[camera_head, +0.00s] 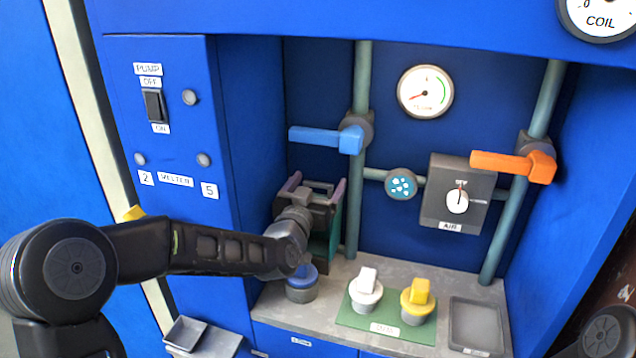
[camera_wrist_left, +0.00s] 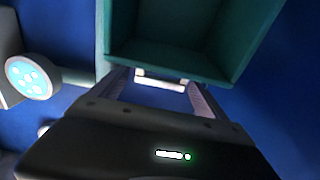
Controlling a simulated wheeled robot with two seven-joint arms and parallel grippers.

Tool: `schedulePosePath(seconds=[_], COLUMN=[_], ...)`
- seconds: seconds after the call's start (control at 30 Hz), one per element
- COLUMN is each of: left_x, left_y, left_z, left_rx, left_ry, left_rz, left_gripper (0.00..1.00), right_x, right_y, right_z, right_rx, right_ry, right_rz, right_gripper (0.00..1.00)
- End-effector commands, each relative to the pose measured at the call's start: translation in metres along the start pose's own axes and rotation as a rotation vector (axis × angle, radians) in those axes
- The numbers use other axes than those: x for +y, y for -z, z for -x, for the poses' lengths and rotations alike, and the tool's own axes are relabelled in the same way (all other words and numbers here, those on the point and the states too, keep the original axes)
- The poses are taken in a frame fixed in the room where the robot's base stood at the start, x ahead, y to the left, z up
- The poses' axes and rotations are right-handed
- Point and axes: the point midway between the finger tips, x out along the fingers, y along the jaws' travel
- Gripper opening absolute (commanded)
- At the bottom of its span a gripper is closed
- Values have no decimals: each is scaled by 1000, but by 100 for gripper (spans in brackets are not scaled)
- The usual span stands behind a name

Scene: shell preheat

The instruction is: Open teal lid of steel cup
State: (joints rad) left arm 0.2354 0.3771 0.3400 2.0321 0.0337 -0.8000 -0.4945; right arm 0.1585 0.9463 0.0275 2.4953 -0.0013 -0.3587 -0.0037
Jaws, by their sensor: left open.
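My left gripper (camera_head: 316,188) is open in the recess, in front of the back wall. A dark teal, box-like thing with an open face (camera_head: 335,230) shows just behind and below it. In the left wrist view this teal box (camera_wrist_left: 185,45) fills the top, just beyond my left gripper's spread fingers (camera_wrist_left: 158,82); contact cannot be told. A grey cup with a blue lid (camera_head: 302,283) stands on the ledge below my left wrist, partly hidden by it. I cannot tell a teal-lidded steel cup for certain. My right gripper is not in view.
A white-topped cup (camera_head: 366,292) and a yellow-topped cup (camera_head: 418,300) stand on a green mat (camera_head: 350,318). A grey tray (camera_head: 475,325) lies to their right. Blue (camera_head: 325,138) and orange (camera_head: 513,164) valve handles stick out above. A grey AIR dial box (camera_head: 440,215) is on the wall.

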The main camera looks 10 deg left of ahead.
Motion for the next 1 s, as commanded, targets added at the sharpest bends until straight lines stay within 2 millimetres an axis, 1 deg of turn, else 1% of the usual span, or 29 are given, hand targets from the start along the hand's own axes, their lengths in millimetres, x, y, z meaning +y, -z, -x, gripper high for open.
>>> schedulePosePath(seconds=[0.1, 0.3, 1.0], left_x=[0, 0, 0], left_y=[0, 0, 0], left_z=[-3, -3, -3], left_rx=[0, 0, 0], left_ry=[0, 0, 1], left_rz=[0, -1, -1], left_gripper=[85, 85, 27], right_x=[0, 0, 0], right_y=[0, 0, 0], right_z=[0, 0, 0], right_rx=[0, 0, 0], right_ry=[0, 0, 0], right_rz=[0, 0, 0], right_gripper=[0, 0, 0])
